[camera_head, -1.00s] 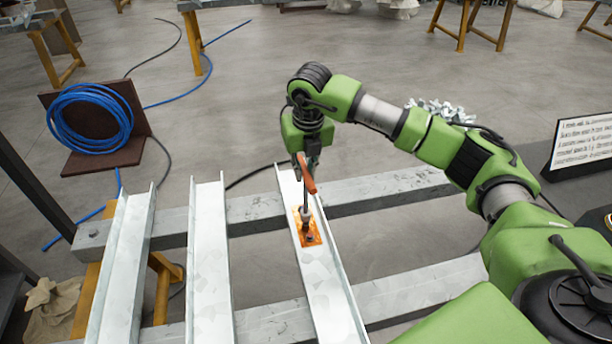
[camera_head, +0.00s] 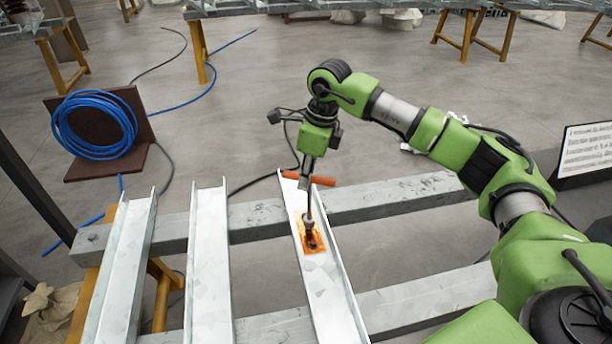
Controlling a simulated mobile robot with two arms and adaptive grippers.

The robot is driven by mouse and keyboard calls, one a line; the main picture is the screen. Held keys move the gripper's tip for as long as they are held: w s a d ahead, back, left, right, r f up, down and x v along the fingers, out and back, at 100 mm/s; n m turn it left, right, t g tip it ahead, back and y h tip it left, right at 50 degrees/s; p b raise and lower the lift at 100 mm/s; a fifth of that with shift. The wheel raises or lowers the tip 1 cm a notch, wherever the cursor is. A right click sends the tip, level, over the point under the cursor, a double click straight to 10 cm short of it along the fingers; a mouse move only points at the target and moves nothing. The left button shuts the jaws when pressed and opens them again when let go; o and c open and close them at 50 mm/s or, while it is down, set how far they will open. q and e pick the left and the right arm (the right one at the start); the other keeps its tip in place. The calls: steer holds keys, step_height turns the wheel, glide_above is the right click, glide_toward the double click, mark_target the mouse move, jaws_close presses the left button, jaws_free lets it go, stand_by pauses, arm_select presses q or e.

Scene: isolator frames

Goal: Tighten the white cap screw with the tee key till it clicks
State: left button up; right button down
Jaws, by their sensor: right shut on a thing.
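The tee key has an orange cross handle (camera_head: 318,180) and a dark shaft that runs down to an orange patch (camera_head: 311,236) on the right-hand metal channel (camera_head: 325,285). My right gripper (camera_head: 307,174) is shut on the tee key near its handle, above the channel. The key's lower end stands over a dark fitting (camera_head: 310,238) on the patch. The white cap screw cannot be made out; the key's end hides that spot, and I cannot tell how it is seated. My left gripper is not in view.
Two more metal channels (camera_head: 207,265) lie to the left across grey beams (camera_head: 400,196). A blue hose coil (camera_head: 95,125) leans on a brown board at the left. A sign (camera_head: 587,150) stands at the right. Open floor lies beyond the beams.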

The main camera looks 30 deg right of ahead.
step_height(320, 180, up, 4)
steer(key=n+p, duration=0.2)
steer(key=p, duration=0.1)
steer(key=n+p, duration=0.2)
steer(key=p, duration=0.1)
steer(key=shift+s+f+n+g+y+p, duration=0.1)
steer(key=shift+s+n+g+y+p, duration=0.05)
steer(key=shift+n+g+y+p, duration=0.2)
steer(key=shift+n+p, duration=0.25)
steer(key=shift+p, duration=0.05)
steer(key=shift+f+b, duration=1)
steer(key=shift+f, duration=0.95)
steer(key=shift+a, duration=0.1)
steer(key=shift+f+b, duration=1.05)
steer(key=shift+f, duration=0.1)
